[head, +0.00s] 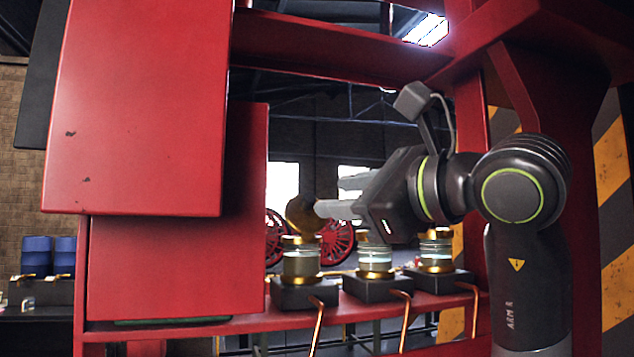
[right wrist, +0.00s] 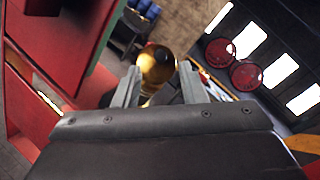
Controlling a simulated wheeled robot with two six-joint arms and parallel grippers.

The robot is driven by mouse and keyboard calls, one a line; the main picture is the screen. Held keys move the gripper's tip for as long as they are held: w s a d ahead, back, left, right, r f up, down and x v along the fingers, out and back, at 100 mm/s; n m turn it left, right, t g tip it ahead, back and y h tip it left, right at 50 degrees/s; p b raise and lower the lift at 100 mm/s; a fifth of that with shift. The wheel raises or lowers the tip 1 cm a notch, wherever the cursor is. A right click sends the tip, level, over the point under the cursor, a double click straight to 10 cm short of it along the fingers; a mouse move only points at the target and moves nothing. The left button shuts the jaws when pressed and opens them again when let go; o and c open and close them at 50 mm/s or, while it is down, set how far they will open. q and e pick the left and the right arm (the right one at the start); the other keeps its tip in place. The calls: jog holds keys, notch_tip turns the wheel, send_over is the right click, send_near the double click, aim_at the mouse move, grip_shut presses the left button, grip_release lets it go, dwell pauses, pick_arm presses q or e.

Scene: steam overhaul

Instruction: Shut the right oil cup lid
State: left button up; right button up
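Three glass oil cups with brass fittings stand in a row: a left one (head: 301,262), a middle one (head: 375,262) and a right one (head: 436,252). A round brass lid (head: 303,214) stands raised above the left cup in the picture. The right cup in the picture has its brass top down; the middle cup's top is partly hidden by my gripper. My right gripper (head: 333,196) is open, its fingertips close to the raised lid. In the right wrist view, the brass lid (right wrist: 157,65) shows between and beyond the fingertips; contact cannot be told. My left gripper is not in view.
The cups sit on dark blocks on a red ledge (head: 230,327), with copper pipes (head: 317,325) hanging down. Large red panels (head: 140,110) fill the left, and a red beam (head: 330,45) crosses above. Blue containers (head: 36,255) stand at far left.

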aim_at(312, 198)
jog(key=p+x, duration=0.1)
jog(key=x, duration=0.4)
jog(key=shift+w+a+p, duration=0.1)
jog(key=shift+w+p, duration=0.1)
jog(key=shift+p, duration=0.15)
grip_shut()
